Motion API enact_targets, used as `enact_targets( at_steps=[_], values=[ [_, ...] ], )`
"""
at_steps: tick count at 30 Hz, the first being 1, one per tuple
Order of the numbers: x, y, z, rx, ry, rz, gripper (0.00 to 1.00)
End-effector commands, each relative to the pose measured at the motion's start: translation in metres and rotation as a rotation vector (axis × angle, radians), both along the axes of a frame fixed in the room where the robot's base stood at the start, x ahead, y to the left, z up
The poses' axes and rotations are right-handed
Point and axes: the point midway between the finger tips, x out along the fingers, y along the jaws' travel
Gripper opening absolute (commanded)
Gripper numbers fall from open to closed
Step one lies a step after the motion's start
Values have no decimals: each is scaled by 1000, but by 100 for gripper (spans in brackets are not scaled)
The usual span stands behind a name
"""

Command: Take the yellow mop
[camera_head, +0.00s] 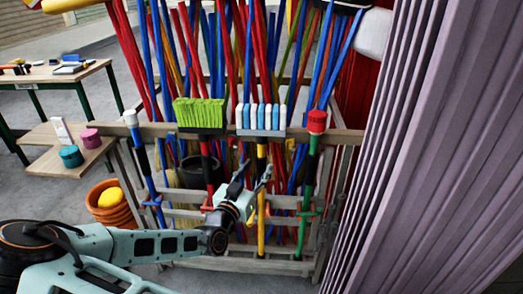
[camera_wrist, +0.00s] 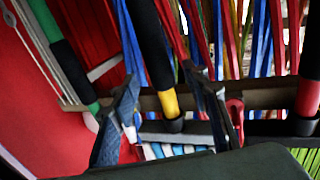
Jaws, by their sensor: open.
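The yellow mop has a white-and-blue head (camera_head: 261,120) and a yellow pole with a black section. It hangs upright, head up, in the middle of a wooden rack in the head view. In the wrist view its yellow-and-black pole (camera_wrist: 170,103) runs between my two fingers, with the white-and-blue head at the bottom. My gripper (camera_head: 256,177) is open at the pole, below the head; it also shows in the wrist view (camera_wrist: 166,100). The fingers stand apart on either side of the pole in the picture. I cannot tell whether they touch it or how deep it sits.
A green brush (camera_head: 200,114) on a red pole hangs close on the left, a red-headed tool (camera_head: 316,122) on a green pole on the right. Many coloured poles stand behind. A purple corrugated wall (camera_head: 440,150) bounds the right. Orange pots (camera_head: 112,212) stand left of the rack (camera_head: 345,138).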

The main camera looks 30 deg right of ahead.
Motion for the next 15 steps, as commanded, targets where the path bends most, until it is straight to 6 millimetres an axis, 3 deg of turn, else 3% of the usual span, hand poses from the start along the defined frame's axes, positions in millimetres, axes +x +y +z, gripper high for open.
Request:
enact_targets(
  at_steps=[6,15],
  values=[
    [19,-27,-5,0,-1,-3,42],
    [24,-34,-4,1,-1,-1,42]
  ],
)
